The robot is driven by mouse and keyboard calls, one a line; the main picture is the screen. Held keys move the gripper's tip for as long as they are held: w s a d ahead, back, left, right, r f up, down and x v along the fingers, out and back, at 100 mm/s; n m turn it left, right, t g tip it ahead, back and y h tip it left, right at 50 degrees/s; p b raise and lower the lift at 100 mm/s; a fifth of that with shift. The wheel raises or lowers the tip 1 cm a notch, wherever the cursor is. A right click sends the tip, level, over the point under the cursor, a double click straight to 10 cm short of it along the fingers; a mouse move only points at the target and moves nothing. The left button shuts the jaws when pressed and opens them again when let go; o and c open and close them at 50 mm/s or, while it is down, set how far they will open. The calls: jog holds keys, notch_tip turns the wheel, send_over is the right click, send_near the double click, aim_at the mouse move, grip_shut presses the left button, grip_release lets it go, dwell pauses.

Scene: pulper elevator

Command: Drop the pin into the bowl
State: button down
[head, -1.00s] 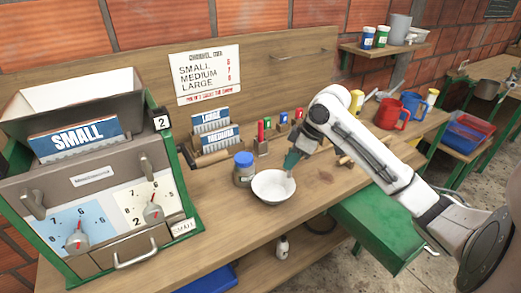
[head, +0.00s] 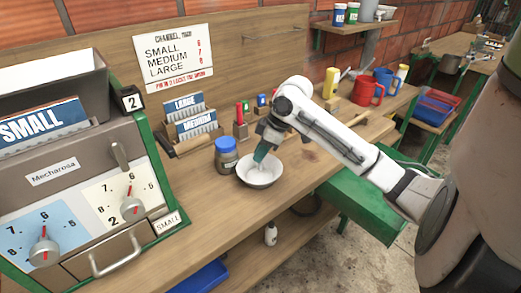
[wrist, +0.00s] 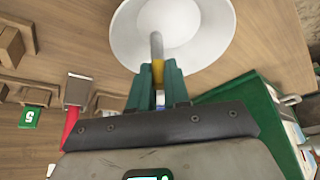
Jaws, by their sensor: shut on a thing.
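The white bowl (head: 260,173) stands on the wooden bench, right of a blue-lidded jar. In the wrist view the bowl (wrist: 205,25) is at the top, partly covered by the pin and fingers. My gripper (head: 262,153) points down over the bowl from the back right. Its green fingers (wrist: 157,82) are shut on the pin (wrist: 156,47), which has a grey shaft and a yellow band. The pin's grey end reaches over the bowl's inside in the wrist view. In the head view the pin is small and hard to make out.
The blue-lidded jar (head: 226,156) stands close at the bowl's left. A rack of LARGE and MEDIUM cards (head: 192,125) and small coloured-handled items (head: 242,115) are behind. A machine with dials (head: 90,190) fills the left. Bench in front of the bowl is clear.

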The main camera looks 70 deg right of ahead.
jog(key=shift+f, duration=0.1)
jog(key=c, duration=1)
grip_release()
jog(key=v, duration=1)
jog(key=shift+s+r, duration=0.25)
jog(key=shift+r, duration=0.05)
